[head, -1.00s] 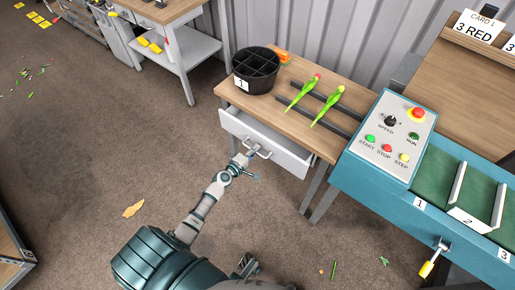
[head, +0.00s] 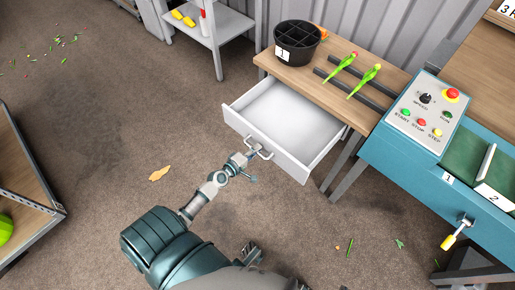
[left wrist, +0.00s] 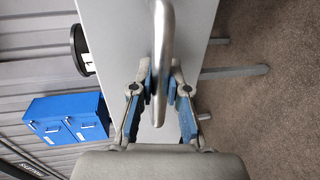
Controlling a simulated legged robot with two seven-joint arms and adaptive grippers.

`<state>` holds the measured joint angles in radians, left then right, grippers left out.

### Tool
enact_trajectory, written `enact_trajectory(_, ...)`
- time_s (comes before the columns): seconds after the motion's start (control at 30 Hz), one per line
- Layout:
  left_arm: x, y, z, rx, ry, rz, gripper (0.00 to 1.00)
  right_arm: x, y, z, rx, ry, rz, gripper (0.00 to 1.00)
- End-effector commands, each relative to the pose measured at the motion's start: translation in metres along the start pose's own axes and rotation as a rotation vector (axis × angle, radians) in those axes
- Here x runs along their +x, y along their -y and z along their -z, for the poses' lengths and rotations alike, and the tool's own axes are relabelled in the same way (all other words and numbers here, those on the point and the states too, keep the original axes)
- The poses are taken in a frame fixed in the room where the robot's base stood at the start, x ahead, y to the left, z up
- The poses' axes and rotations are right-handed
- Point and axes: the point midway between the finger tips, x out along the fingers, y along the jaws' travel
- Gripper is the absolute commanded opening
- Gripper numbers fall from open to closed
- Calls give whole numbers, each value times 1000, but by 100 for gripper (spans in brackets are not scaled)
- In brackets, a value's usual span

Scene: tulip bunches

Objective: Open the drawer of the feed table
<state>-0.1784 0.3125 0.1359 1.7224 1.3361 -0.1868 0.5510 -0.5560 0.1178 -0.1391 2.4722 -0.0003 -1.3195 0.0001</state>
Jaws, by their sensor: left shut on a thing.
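The feed table (head: 350,84) has a wooden top. Its white drawer (head: 285,115) is pulled far out, and its inside looks empty. My left gripper (head: 254,152) is shut on the drawer's metal handle (head: 265,154). In the left wrist view the blue-padded fingers of the left gripper (left wrist: 160,85) sit on both sides of the handle bar (left wrist: 161,45), with the drawer front (left wrist: 120,40) behind it.
On the table stand a black divided bucket (head: 297,42) and two green tulips (head: 365,80) on dark rails. A teal machine with a control panel (head: 428,112) is to the right. A wooden-decked cart (head: 22,220) is at left. Floor in front is mostly clear.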

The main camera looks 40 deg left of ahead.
Motion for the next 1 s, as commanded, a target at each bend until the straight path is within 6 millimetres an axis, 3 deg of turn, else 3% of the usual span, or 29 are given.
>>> enact_trajectory(0.3,-1,6,-2,-2,5,11,0,0,0,0,0,-3,0,0)
enact_trajectory(0.33,-1,6,-2,-2,5,11,17,0,0,0,0,-2,0,0)
enact_trajectory(0.43,-1,5,-2,-2,4,10,41,0,0,0,0,-2,0,0)
enact_trajectory(0.77,-3,2,0,0,1,4,41,0,0,0,0,0,1,0)
enact_trajectory(0.87,-13,3,0,1,0,5,41,0,0,0,0,0,0,0)
enact_trajectory(1.0,-41,4,0,3,2,9,41,0,0,0,0,-1,0,0)
